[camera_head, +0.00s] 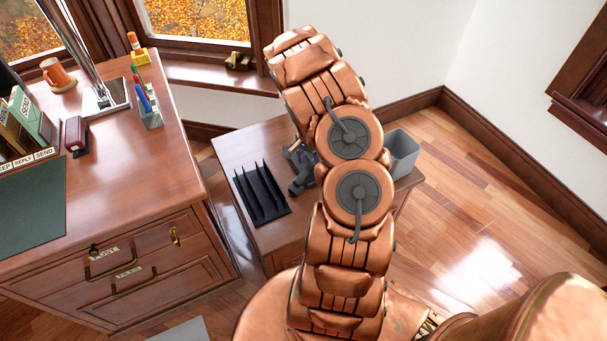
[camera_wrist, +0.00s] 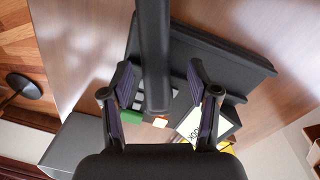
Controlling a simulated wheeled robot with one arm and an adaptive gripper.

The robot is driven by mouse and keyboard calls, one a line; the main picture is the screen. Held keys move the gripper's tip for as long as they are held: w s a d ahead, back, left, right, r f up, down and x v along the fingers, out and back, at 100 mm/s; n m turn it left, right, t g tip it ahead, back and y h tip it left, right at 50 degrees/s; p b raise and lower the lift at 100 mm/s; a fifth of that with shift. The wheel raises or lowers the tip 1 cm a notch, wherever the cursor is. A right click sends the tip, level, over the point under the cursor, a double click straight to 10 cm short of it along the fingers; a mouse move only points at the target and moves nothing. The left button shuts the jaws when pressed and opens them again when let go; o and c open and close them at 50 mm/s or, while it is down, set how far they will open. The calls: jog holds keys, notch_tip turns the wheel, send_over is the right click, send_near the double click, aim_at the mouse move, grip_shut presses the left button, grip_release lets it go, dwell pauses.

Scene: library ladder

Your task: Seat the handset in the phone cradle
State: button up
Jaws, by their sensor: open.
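A long black bar, which looks like the handset (camera_wrist: 154,45), runs from the top edge down the middle of the wrist view. It lies between the two separated fingers of my gripper (camera_wrist: 159,78), with a visible space on each side. Behind it is a wide black body that looks like the phone cradle (camera_wrist: 232,62), with pale keys partly covered by the bar. I cannot tell whether the bar rests in it or is above it. In the head view my gripper (camera_head: 300,167) is mostly hidden by my arm, over the low table; the phone is hidden there.
A black slotted rack (camera_head: 262,192) stands left of my gripper on the low table (camera_head: 232,152). A grey bin (camera_head: 402,152) is to the right. The large desk (camera_head: 150,185) is at left. A card (camera_wrist: 192,123) shows beside the keys. Floor at right is clear.

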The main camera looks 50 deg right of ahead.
jog(key=shift+f, duration=0.8)
jog(key=shift+c, duration=0.2)
grip_shut()
